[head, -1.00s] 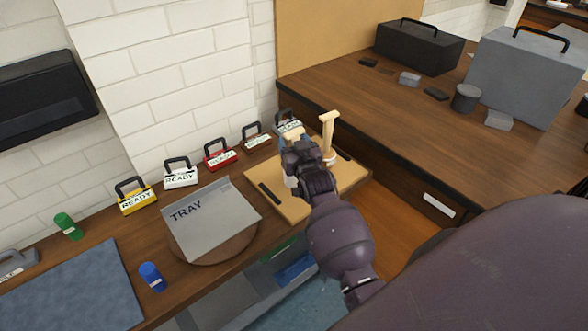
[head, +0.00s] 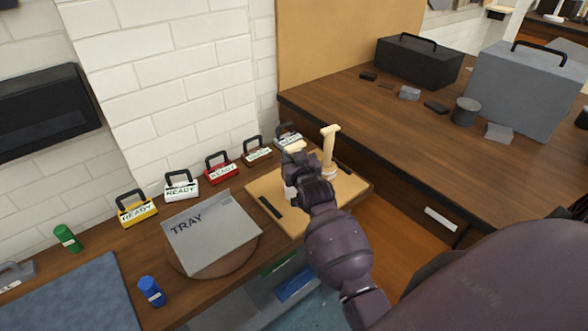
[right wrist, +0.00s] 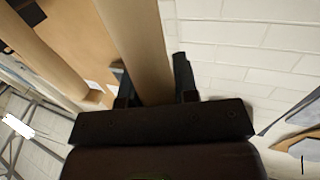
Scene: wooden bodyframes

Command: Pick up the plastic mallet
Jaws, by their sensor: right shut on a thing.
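My right gripper (head: 308,168) is over the light wooden board and hides part of it. In the right wrist view its fingers are shut around a beige, straight shaft (right wrist: 138,45), which I take to be the mallet's handle. In the head view a beige end (head: 295,147) shows just behind the gripper; the rest of that piece is hidden. A second beige mallet-shaped piece (head: 329,145) stands upright just right of the gripper, with a crosswise head on top and a white ring low down. My left gripper is not in view.
The board (head: 262,185) carries dark strips. Left of it are a grey TRAY plate (head: 225,240) and several READY-tagged padlocks along the wall, including a red one (head: 221,168). Blue (head: 151,291) and green (head: 67,239) cylinders stand farther left. A wooden desk (head: 400,150) rises right of the board.

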